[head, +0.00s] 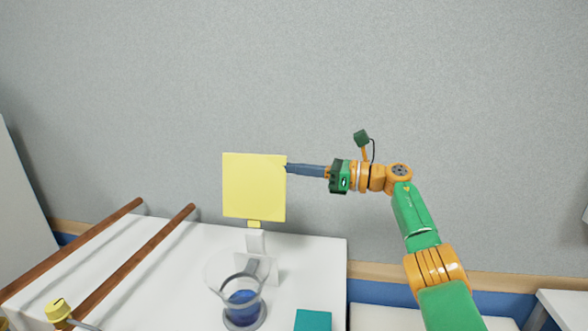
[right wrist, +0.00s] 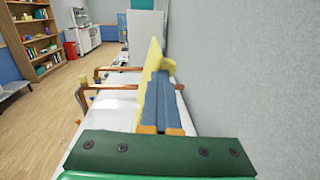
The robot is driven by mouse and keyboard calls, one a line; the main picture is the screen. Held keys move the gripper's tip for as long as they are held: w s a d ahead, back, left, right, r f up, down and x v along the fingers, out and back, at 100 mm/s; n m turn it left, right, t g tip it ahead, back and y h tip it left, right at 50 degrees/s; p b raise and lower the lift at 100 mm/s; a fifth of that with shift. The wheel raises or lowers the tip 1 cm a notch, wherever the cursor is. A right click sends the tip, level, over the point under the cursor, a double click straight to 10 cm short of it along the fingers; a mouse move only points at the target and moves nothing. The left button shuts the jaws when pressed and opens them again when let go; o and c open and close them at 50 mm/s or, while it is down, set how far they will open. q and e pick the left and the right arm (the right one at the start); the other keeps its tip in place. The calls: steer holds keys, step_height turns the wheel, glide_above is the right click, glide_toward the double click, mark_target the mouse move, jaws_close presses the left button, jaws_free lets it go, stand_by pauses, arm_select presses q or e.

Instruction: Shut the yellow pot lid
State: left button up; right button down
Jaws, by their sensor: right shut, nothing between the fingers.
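The yellow lid (head: 254,188) is a flat square plate standing upright, raised on a white support (head: 257,243) behind a clear round vessel (head: 243,308) with blue inside. In the right wrist view the lid (right wrist: 153,58) shows edge-on, just left of the fingers. My right gripper (head: 288,168) is shut and empty. Its fingertips are at the lid's right edge, near the upper corner; I cannot tell whether they touch it. In the right wrist view the gripper's blue-grey fingers (right wrist: 163,80) lie alongside the lid. My left gripper is not in view.
The white table (head: 180,270) carries two brown wooden bars (head: 130,262) on the left and a teal block (head: 313,320) at the front right. A yellow knob-like piece (head: 58,310) is at the lower left. A grey wall (head: 440,90) stands close behind.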

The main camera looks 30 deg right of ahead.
steer(key=shift+w+a+f, duration=0.1)
steer(key=shift+f, duration=0.2)
